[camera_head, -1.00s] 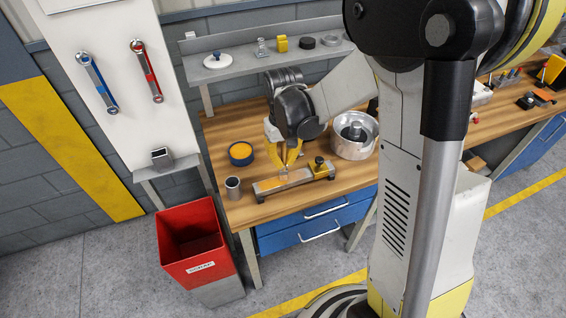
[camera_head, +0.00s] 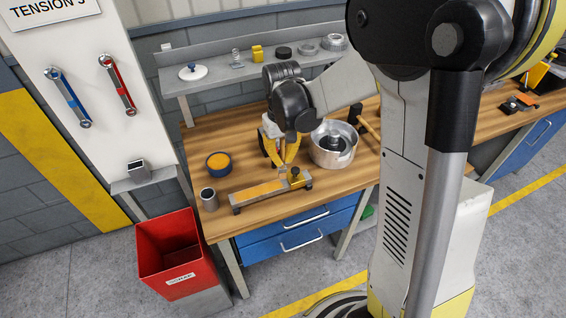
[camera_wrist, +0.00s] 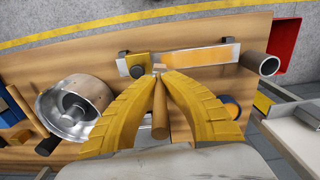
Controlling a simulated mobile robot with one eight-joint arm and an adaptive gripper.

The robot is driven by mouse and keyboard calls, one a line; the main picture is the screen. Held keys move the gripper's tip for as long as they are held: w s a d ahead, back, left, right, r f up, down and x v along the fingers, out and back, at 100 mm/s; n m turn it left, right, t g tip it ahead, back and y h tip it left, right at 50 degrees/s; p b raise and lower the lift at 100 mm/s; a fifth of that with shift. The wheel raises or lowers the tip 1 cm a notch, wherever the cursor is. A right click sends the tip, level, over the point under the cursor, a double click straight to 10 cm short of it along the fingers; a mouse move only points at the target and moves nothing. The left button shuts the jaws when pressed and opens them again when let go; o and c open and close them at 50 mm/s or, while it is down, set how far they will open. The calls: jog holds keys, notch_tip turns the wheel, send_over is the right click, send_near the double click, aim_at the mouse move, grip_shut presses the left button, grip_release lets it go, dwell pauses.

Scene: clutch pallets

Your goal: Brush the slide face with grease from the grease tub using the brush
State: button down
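My gripper (camera_head: 284,158) has yellow fingers and is shut on the brush. In the wrist view, the brush's wooden handle (camera_wrist: 160,115) stands between the fingertips (camera_wrist: 160,80); its bristle end is hard to make out. The slide (camera_head: 232,203) is a long bar on end blocks near the bench's front edge, just below the fingertips. Its face (camera_wrist: 195,57) is orange along much of its length, paler toward one end. I cannot tell whether the brush touches it. The grease tub (camera_head: 208,168), dark blue with orange grease inside, stands left of my gripper.
A metal drum-like housing (camera_head: 345,155) stands close right of my gripper, with a wooden-handled tool (camera_head: 369,127) beyond it. A grey metal cup (camera_head: 208,199) is by the slide's left end. A shelf (camera_head: 220,80) with small parts runs behind. A red bin (camera_head: 163,262) stands on the floor.

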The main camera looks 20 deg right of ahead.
aim_at(282, 139)
jog(key=shift+a+r, duration=0.2)
jog(key=shift+r, duration=0.4)
jog(key=shift+d+r+p, duration=0.1)
jog(key=shift+r+p, duration=1.65)
jog(key=shift+r, duration=0.45)
